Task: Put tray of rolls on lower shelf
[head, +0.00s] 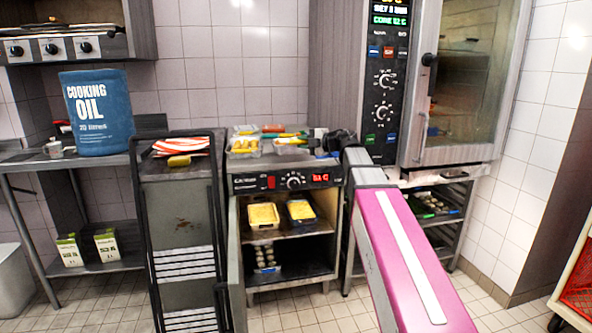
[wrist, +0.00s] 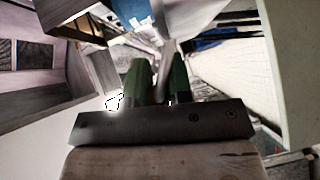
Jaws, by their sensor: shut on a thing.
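My gripper (wrist: 160,72) shows in the wrist view with two dark green fingers closed on a narrow grey piece (wrist: 161,88). I cannot tell what this piece belongs to. In the head view my pink arm reaches up to the right side of the warming cabinet (head: 282,180), and the fingers are hidden or too small to see. The cabinet is open at the front. Small round pale things (head: 265,258) in rows, possibly the rolls, are on its dark lower shelf (head: 305,268) at the left. Two containers of yellow food (head: 263,214) (head: 301,210) sit on the shelf above.
A tall black-framed trolley (head: 185,225) stands close to the cabinet's left. Food packs (head: 245,147) cover the cabinet top. A large oven (head: 455,90) and rack (head: 435,215) are at the right. A blue cooking oil container (head: 97,112) stands on the left table.

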